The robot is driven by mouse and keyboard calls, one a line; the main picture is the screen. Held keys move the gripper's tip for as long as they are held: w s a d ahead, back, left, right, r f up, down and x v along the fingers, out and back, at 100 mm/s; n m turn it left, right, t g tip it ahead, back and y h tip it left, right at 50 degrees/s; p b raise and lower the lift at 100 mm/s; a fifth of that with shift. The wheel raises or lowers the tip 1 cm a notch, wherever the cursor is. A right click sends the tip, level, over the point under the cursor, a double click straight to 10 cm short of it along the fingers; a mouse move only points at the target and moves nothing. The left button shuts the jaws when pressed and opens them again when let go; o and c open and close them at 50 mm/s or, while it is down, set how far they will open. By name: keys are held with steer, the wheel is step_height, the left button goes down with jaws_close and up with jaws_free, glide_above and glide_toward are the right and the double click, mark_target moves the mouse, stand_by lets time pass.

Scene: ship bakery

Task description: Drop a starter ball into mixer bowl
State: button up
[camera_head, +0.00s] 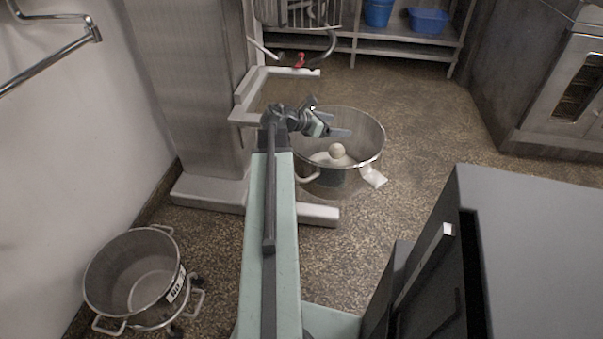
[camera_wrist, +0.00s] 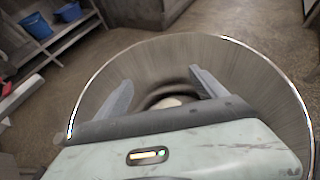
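The mixer bowl (camera_head: 372,150) is a large steel bowl on the floor in front of the mixer. My gripper (camera_head: 338,127) is over the bowl with its fingers apart. A pale starter ball (camera_head: 337,151) shows just below the fingers, within the bowl's outline. Whether it rests or is in the air I cannot tell. In the wrist view, my gripper (camera_wrist: 158,92) has two fingers spread wide with nothing held between them. The bowl's rim (camera_wrist: 72,128) surrounds them, and a pale shape (camera_wrist: 172,102) shows low in the bowl, partly hidden by my gripper body.
A second steel bowl (camera_head: 101,275) on a wheeled stand is at the lower left. Blue tubs (camera_head: 428,21) sit on a back shelf. Floor right of the bowl is clear.

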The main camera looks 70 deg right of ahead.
steer(key=p+v, duration=0.3)
steer(key=v, duration=0.4)
steer(key=shift+w+a, duration=0.25)
steer(key=shift+w, duration=0.05)
steer(key=shift+r, duration=0.15)
